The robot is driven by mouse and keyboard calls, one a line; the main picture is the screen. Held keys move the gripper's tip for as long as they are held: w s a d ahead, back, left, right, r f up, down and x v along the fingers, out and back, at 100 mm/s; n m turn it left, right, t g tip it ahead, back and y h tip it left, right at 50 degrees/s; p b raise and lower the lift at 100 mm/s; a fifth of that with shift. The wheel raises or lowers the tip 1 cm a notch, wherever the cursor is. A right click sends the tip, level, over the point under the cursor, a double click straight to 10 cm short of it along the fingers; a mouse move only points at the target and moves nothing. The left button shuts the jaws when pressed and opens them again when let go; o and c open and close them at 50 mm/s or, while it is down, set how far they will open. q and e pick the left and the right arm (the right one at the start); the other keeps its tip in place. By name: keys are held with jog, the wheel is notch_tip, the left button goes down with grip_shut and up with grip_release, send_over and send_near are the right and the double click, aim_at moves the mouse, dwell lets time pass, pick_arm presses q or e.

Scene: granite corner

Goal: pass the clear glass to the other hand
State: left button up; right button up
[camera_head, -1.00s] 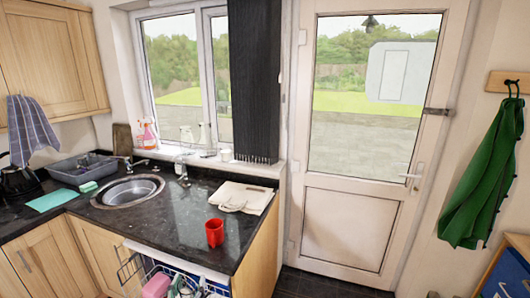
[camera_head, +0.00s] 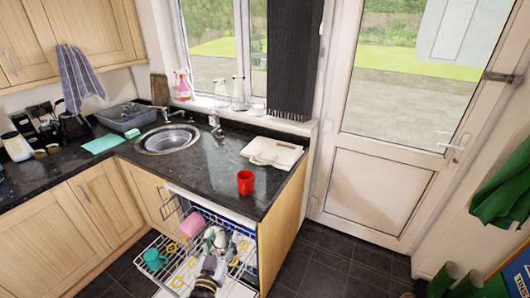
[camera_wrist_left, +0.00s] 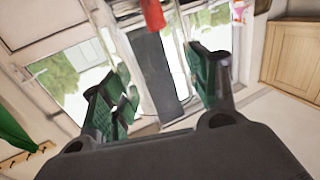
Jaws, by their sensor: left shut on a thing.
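My left gripper (camera_head: 216,238) shows at the bottom of the head view, over the open dishwasher rack. In the left wrist view its two green-padded fingers (camera_wrist_left: 160,92) stand apart, with a gap between them. It is shut on the clear glass, but the glass is see-through and its outline is hard to make out in both views. My right gripper is not in view.
A red mug (camera_head: 245,182) stands near the counter's front edge, close to a folded cloth (camera_head: 272,153). The dishwasher rack (camera_head: 180,268) holds a teal mug (camera_head: 154,259) and a pink item (camera_head: 194,222). Sink (camera_head: 168,139) and wall lie behind.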

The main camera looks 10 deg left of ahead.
pick_arm(q)
jog(key=shift+r, duration=0.1)
jog(key=w+d+r+m+g+h, duration=0.2)
jog(key=d+r+m+h, duration=0.2)
jog(key=d+r, duration=0.5)
jog(key=w+d+r+m+g+h, duration=0.1)
jog(key=d+r+m+g+h, duration=0.1)
jog(key=d+r+m+h, duration=0.2)
jog(key=shift+w+d+r+h, duration=0.35)
jog(key=shift+d+r+h, duration=1.45)
jog(key=shift+d+r, duration=1.55)
jog(key=shift+a+r, duration=0.65)
jog(key=shift+r, duration=0.05)
